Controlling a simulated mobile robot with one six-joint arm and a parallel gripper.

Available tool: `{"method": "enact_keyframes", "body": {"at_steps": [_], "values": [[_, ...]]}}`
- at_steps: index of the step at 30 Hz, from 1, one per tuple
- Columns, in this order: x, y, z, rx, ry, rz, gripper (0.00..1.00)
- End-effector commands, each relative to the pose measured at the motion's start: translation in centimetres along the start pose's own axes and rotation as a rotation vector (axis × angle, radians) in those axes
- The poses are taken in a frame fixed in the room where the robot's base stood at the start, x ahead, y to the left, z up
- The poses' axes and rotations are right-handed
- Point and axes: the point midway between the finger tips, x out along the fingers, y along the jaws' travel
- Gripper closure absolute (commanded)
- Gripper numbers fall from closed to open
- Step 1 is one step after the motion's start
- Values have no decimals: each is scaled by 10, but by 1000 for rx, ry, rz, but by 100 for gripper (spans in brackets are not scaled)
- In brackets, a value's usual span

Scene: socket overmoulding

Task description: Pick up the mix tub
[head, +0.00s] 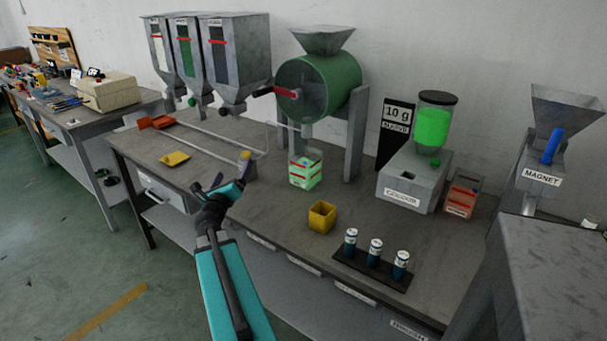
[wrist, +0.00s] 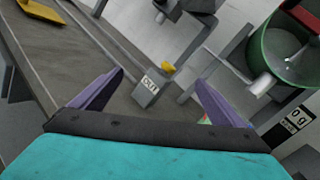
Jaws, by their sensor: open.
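A clear tub (head: 305,170) with red bands and greenish contents stands upright on the bench below the green drum mixer; it looks like the mix tub, though I cannot read a label. My gripper (head: 228,187) is open and empty above the bench's front part, left of this tub and apart from it. In the wrist view, the open fingers (wrist: 160,80) have a small grey labelled block (wrist: 147,92) with a yellow top beyond the space between them. Only a sliver of the tub (wrist: 207,120) shows there, mostly hidden behind the right finger.
The green drum mixer (head: 318,85) overhangs the tub. A yellow open box (head: 322,216) and a rack of small vials (head: 372,268) stand to the right. A second clear tub (head: 461,195) stands by the colour unit (head: 408,185). Rails lie on the bench at left.

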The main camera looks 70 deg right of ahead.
Motion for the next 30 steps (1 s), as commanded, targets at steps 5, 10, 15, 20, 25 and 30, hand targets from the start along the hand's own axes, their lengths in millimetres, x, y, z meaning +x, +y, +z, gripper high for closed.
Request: {"method": "enact_keyframes", "body": {"at_steps": [5,10,15,20,25,30], "values": [[18,-105,-38,270,105,-275,6],[15,-160,-67,428,158,-445,6],[12,-179,-78,482,175,-506,6],[11,-179,-78,484,176,-508,6],[12,-179,-78,482,175,-506,6],[20,-182,-80,481,175,-506,6]]}}
